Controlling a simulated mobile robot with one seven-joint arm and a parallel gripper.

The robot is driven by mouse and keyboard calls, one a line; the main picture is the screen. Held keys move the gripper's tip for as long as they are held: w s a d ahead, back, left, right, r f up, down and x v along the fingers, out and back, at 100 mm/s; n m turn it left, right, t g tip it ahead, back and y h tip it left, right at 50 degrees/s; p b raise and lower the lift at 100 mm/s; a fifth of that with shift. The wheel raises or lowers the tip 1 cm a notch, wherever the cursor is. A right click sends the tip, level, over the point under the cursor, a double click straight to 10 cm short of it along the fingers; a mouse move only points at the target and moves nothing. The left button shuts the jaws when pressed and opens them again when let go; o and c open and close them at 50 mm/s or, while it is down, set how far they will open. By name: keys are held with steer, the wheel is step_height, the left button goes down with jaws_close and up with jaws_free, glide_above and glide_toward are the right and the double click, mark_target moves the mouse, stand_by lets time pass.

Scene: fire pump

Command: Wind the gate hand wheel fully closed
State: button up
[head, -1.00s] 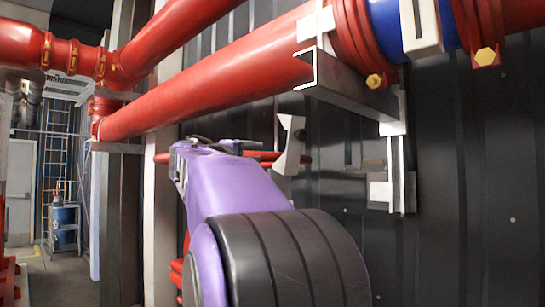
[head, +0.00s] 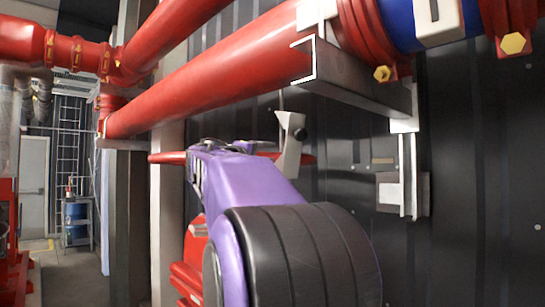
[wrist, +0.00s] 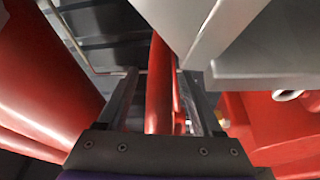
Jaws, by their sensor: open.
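A thin red bar (head: 168,157) runs level behind my arm in the head view. It may be the hand wheel's rim seen edge-on, but I cannot tell for sure. Red flanged metalwork (head: 190,272) shows below it, left of my arm. In the wrist view my gripper (wrist: 157,82) is open, with its two dark fingers apart. A red bar (wrist: 159,85) shows in the gap between them; I cannot tell whether it touches either finger. My arm hides the gripper in the head view.
A large red pipe (head: 215,85) crosses above my arm on a grey steel bracket (head: 360,88). A dark ribbed wall (head: 465,200) stands close on the right. In the wrist view a pale block (wrist: 190,25) and red metalwork (wrist: 270,125) crowd the right side.

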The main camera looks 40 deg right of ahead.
steer(key=shift+w+d, duration=0.2)
steer(key=shift+d, duration=0.3)
steer(key=shift+c, duration=0.2)
jaws_close()
stand_by(1.1)
